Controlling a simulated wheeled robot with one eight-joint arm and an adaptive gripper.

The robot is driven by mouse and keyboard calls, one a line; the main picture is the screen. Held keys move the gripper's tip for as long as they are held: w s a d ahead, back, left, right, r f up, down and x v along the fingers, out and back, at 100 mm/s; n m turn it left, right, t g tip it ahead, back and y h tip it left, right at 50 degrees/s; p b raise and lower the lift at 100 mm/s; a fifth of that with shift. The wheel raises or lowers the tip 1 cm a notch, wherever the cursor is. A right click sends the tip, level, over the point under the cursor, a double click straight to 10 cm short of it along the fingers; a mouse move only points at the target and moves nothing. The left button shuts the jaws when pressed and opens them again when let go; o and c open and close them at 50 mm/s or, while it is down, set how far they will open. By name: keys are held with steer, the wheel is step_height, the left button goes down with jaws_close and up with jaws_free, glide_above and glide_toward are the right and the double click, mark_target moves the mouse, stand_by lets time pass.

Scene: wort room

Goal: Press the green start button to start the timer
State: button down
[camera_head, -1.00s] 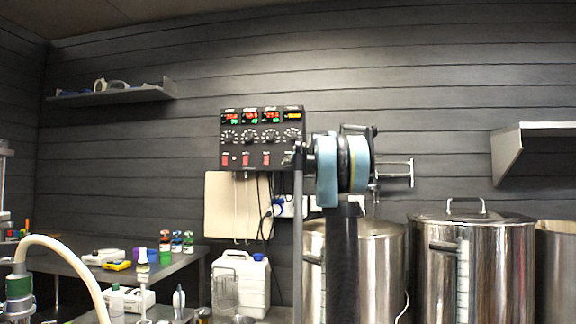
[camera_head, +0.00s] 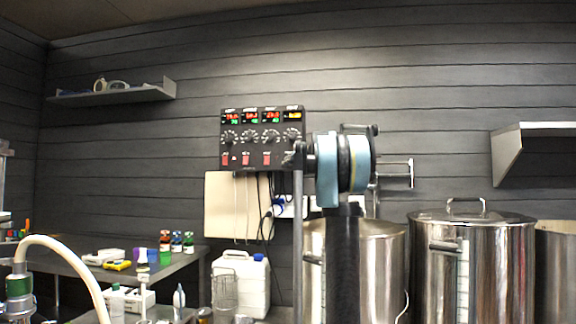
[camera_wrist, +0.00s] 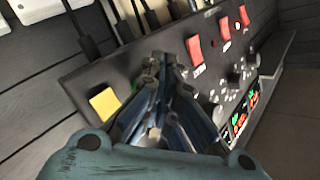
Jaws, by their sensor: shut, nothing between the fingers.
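The black control panel (camera_head: 262,138) hangs at the centre of the head view, with lit displays, knobs and red switches. In the wrist view the panel (camera_wrist: 215,60) is tilted and close. A small patch of green (camera_wrist: 135,86), which looks like the green button, shows beside a yellow button (camera_wrist: 103,103), largely hidden by my fingers. My gripper (camera_wrist: 160,65) is shut and empty, its fingertips right in front of the panel by that green patch. In the head view my gripper (camera_head: 295,156) is at the panel's lower right corner. I cannot tell whether it touches.
Red switches (camera_wrist: 194,50) and knobs sit close to my fingers. Cables (camera_wrist: 118,20) run from the panel's lower edge. Steel kettles (camera_head: 472,262) stand at the right; a table (camera_head: 185,262) with bottles is at the left. A wall shelf (camera_head: 110,95) is clear of my arm.

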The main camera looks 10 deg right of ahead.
steer(key=shift+s+a, duration=0.1)
steer(key=shift+s, duration=0.2)
steer(key=shift+s, duration=0.1)
steer(key=s, duration=0.1)
steer(key=s+a, duration=0.1)
steer(key=s, duration=0.2)
steer(key=shift+s+a, duration=0.3)
stand_by(0.9)
steer(key=s+a+f+n+g, duration=0.2)
steer(key=s+a+f+g, duration=0.15)
steer(key=s+f, duration=0.9)
steer(key=s+a+f+n+g, duration=0.1)
steer(key=s+a+f+g, duration=0.3)
steer(key=s+f, duration=0.9)
steer(key=s+d+f+g+h, duration=0.2)
steer(key=s+d+f+h, duration=0.1)
steer(key=s+f, duration=1.1)
steer(key=s+d+f+g+h, duration=0.3)
steer(key=s+f, duration=1.1)
steer(key=f, duration=0.8)
steer(key=shift+s+d+m+h, duration=0.4)
steer(key=shift+d+h, duration=0.3)
steer(key=shift+d, duration=0.25)
